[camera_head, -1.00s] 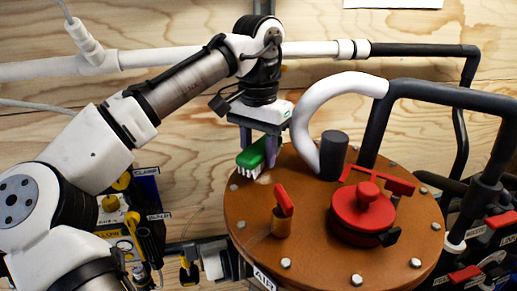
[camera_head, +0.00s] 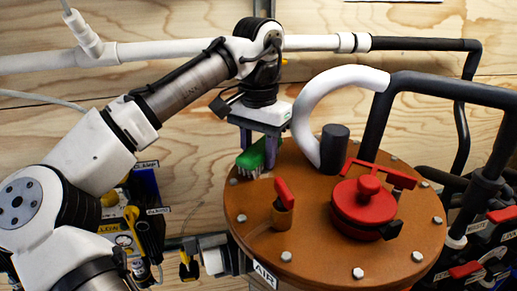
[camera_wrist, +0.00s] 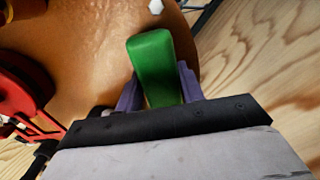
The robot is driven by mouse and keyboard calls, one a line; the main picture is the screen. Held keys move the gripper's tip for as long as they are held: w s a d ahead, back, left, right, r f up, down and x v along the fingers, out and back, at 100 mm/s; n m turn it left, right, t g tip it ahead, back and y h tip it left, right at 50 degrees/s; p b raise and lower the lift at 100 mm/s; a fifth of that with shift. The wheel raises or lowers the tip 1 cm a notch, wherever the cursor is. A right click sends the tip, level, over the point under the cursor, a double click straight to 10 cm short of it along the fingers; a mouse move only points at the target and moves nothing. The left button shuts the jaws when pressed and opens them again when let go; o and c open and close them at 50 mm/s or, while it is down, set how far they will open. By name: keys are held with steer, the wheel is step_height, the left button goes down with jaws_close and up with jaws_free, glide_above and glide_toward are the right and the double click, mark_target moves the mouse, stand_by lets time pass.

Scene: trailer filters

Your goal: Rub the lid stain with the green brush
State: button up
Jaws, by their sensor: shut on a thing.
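My gripper (camera_head: 258,150) is shut on the green brush (camera_head: 251,160), which has a green back and pale bristles pointing down. In the head view the brush is at the far left part of the round orange-brown lid (camera_head: 330,262), its bristles at or just above the surface; I cannot tell if they touch. In the wrist view the brush (camera_wrist: 153,62) sits between the purple fingers (camera_wrist: 160,95), and hides part of the lid (camera_wrist: 85,45). I cannot clearly make out the stain; the brush may cover it.
On the lid stand a red-handled valve (camera_head: 283,205), a red cap (camera_head: 364,205) and a dark cylinder (camera_head: 334,148) beside a white curved pipe (camera_head: 312,100). Several bolts ring the lid's edge. Black pipes (camera_head: 450,98) rise at the right. A wooden wall (camera_head: 190,125) is behind.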

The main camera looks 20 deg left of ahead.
mark_target(263, 178)
steer(key=shift+f, duration=0.25)
steer(key=shift+s+d+r, duration=0.1)
steer(key=shift+s+d, duration=0.5)
steer(key=shift+s, duration=0.25)
steer(key=shift+s+d, duration=0.55)
steer(key=shift+s, duration=0.3)
steer(key=shift+w+a, duration=0.1)
steer(key=shift+w, duration=0.05)
steer(key=shift+w+a+p, duration=0.5)
steer(key=shift+w+p, duration=0.2)
steer(key=shift+w, duration=0.05)
steer(key=shift+w+a+f, duration=0.3)
steer(key=shift+w+a, duration=0.25)
steer(key=shift+w, duration=0.15)
steer(key=shift+c, duration=0.4)
steer(key=shift+w+r, duration=0.1)
steer(key=shift+r, duration=2.95)
